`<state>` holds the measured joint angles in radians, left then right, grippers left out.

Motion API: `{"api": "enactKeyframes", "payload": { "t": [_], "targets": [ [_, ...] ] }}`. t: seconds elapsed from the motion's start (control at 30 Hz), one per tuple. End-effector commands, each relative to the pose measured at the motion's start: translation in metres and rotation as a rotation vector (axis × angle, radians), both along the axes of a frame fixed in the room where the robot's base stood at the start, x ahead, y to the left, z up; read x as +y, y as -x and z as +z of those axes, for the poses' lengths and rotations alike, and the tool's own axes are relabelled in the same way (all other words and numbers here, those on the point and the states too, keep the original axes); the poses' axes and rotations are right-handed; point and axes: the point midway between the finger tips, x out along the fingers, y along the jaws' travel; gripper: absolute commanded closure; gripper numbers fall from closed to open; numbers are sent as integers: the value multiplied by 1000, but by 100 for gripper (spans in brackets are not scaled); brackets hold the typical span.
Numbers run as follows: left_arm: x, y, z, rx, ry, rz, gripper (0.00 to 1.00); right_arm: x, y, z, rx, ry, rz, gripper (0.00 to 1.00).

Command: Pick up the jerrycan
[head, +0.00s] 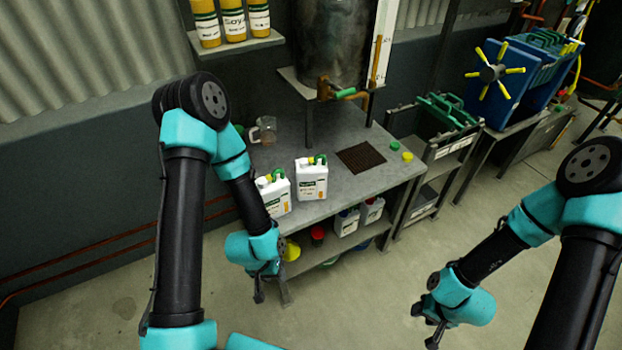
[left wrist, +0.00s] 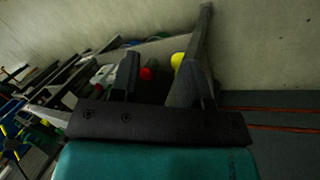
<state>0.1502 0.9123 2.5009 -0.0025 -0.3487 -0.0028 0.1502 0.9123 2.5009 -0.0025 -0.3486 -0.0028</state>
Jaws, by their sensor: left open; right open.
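Two white jerrycans with green and yellow tops stand side by side on the grey metal table (head: 375,192). The right jerrycan (head: 312,181) is in full view. The left jerrycan (head: 275,194) is partly hidden by my left arm. More white jerrycans (head: 347,221) stand on the shelf below. My left gripper (head: 268,290) hangs open and empty in front of the table's left end, below the tabletop. In the left wrist view its fingers (left wrist: 160,85) are apart with nothing between them. My right gripper (head: 424,328) is open and empty over the floor, well right of the table.
A clear jug (head: 264,131) stands at the table's back left. A dark grate (head: 361,157) and green and yellow caps (head: 407,157) lie at the right. A metal tank (head: 332,45) with a tap overhangs the back. Floor in front is clear.

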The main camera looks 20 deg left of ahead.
Motion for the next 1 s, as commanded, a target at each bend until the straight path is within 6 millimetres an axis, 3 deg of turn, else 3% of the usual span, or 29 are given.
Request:
{"api": "enactKeyframes", "payload": {
  "t": [0.17,0.77,1.0],
  "targets": [
    [0,0,0,0,0,0,58,0,0,0,0,0,0,58],
    [0,0,0,0,0,0,0,0,0,0,0,0,0,58],
    [0,-1,0,-1,0,-2,0,0,0,0,0,0,0,58]
  ]
}}
